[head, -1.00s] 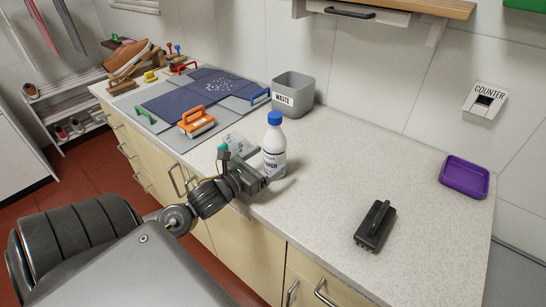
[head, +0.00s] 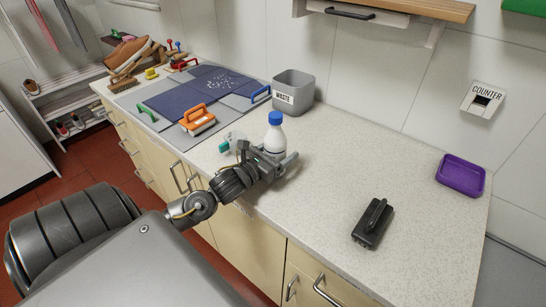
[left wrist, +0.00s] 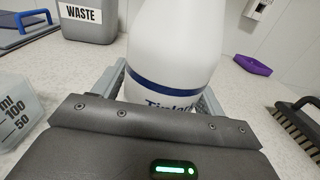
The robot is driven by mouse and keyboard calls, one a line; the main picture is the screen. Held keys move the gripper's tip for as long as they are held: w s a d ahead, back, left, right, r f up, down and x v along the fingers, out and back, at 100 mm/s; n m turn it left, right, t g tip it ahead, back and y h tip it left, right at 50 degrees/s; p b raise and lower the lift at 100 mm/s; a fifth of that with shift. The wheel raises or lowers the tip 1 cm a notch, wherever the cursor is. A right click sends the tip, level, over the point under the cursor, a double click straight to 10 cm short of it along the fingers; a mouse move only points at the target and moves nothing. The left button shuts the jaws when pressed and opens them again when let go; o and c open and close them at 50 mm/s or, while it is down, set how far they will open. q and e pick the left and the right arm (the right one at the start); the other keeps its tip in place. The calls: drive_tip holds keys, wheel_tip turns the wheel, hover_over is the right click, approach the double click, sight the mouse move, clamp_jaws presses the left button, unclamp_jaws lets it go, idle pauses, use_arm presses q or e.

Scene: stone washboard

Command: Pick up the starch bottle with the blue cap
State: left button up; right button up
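The starch bottle (head: 274,138) is white with a blue cap and stands upright on the counter. My left gripper (head: 276,162) is low at the bottle, with its fingers on either side of the body. In the left wrist view the white bottle (left wrist: 178,45) with a dark blue band fills the space between the fingers (left wrist: 165,95). The fingers look spread around it, and I see no clear grip. The lower part of the bottle is hidden by my gripper. My right gripper is not in view.
A clear measuring cup (left wrist: 18,110) stands just left of the bottle. Behind are a grey waste bin (head: 294,95) and an orange-handled block (head: 198,121) on the washboard. A black brush (head: 373,223) and purple tray (head: 461,175) lie to the right, with clear counter between.

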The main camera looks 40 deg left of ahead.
sight(278, 142)
use_arm(q)
drive_tip(key=c, duration=0.9)
drive_tip(key=shift+c, duration=0.2)
drive_tip(key=shift+r, duration=0.5)
drive_tip(key=r, duration=0.1)
drive_tip(key=r+b, duration=0.1)
drive_tip(key=shift+s+a+r, duration=0.1)
drive_tip(key=shift+s+r, duration=0.1)
drive_tip(key=shift+r, duration=0.1)
drive_tip(key=s+a+r+p, duration=0.3)
drive_tip(key=s+r+p, duration=0.3)
drive_tip(key=s, duration=0.7)
wheel_tip(278, 142, up, 2)
drive_tip(key=shift+s+a+r, duration=0.1)
drive_tip(key=shift+s+a, duration=0.05)
drive_tip(key=shift+a, duration=0.05)
